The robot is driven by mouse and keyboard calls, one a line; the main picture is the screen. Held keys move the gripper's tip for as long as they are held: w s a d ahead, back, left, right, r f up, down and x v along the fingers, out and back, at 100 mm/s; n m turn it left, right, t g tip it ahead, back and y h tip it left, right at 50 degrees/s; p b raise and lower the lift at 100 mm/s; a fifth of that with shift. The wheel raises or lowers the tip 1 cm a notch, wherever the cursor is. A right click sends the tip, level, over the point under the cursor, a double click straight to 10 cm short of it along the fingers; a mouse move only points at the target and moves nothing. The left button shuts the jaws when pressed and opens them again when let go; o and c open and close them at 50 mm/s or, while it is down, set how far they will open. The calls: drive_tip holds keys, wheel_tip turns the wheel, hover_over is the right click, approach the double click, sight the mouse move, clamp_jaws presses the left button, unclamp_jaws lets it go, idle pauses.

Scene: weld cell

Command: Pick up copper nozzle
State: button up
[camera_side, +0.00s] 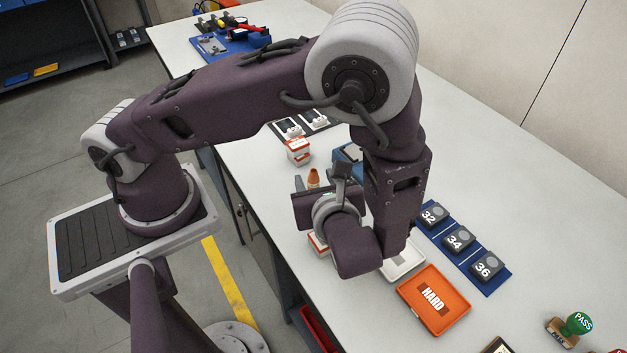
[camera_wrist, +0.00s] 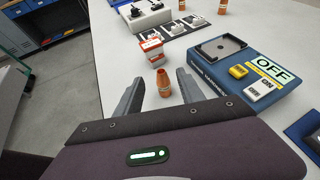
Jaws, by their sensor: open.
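A copper nozzle (camera_wrist: 163,84) stands upright on the white table in the wrist view, its narrow end up. It also shows in the side view (camera_side: 313,178), with its lower part hidden behind my gripper. My gripper (camera_wrist: 158,77) is open and empty, with one grey finger on each side of the nozzle as seen from the wrist. I cannot tell whether the fingertips are level with the nozzle or short of it. In the side view my gripper (camera_side: 319,181) is low over the table, partly hidden by my wrist.
A white and orange box (camera_wrist: 152,50) stands just beyond the nozzle. A blue unit with an OFF label (camera_wrist: 242,72) lies to the right. More copper pieces (camera_wrist: 222,6) stand farther back. An orange HARD tray (camera_side: 434,299) and a blue numbered strip (camera_side: 492,281) lie right in the side view.

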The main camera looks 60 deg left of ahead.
sight(312, 170)
drive_tip(key=shift+w+d+f+m+t, duration=0.15)
drive_tip(key=shift+f+m+t, duration=0.25)
drive_tip(key=shift+f+m, duration=0.25)
drive_tip(key=shift+w+a+f, duration=0.15)
drive_tip(key=shift+a+f, duration=0.05)
drive_tip(key=shift+f, duration=0.05)
drive_tip(key=x, duration=0.6)
drive_tip(key=shift+a+r, duration=0.2)
drive_tip(key=shift+a, duration=0.3)
clamp_jaws()
